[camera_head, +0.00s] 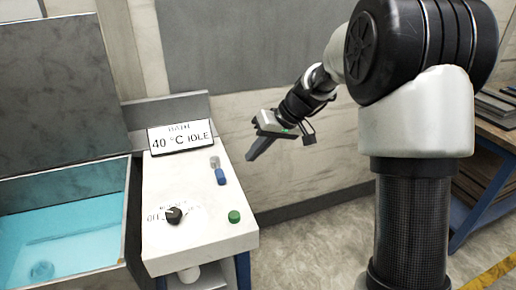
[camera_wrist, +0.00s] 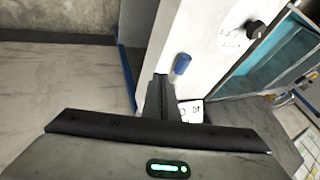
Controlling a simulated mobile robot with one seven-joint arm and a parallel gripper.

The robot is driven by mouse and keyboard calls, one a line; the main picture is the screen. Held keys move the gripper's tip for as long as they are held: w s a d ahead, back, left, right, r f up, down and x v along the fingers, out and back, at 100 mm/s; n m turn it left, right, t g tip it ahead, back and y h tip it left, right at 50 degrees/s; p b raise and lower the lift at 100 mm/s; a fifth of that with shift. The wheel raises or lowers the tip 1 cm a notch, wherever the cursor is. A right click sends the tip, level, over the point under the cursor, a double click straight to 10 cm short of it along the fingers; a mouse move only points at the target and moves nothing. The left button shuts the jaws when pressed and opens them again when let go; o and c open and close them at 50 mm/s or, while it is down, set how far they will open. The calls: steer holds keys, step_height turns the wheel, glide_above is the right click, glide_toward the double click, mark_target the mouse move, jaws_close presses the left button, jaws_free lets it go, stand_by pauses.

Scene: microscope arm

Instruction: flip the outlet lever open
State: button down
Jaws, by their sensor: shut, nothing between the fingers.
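A small blue lever (camera_head: 220,176) with a grey part behind it sits on the white control panel (camera_head: 185,195). No label on it is readable, and I cannot tell its exact position. It also shows in the wrist view (camera_wrist: 181,64). My gripper (camera_head: 250,158) is shut and empty, held in the air to the right of the panel, apart from the lever. In the wrist view, the dark closed fingers (camera_wrist: 159,88) point up the picture, with their tips just left of and below the blue lever; they do not appear to touch it.
A bath (camera_head: 75,225) with blue water and a raised grey lid (camera_head: 65,90) stands left of the panel. The panel carries a display (camera_head: 180,137) reading "40 °C IDLE", a black knob (camera_head: 174,215) and a green button (camera_head: 234,216). The floor (camera_head: 320,240) right of it is clear.

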mark_target(218, 171)
steer(key=a+f, duration=0.4)
steer(key=a, duration=0.1)
steer(key=shift+a+f, duration=0.15)
steer(key=shift+f, duration=0.1)
steer(key=shift+a+f, duration=0.1)
steer(key=shift+a, duration=0.3)
steer(key=shift+s+a, duration=0.1)
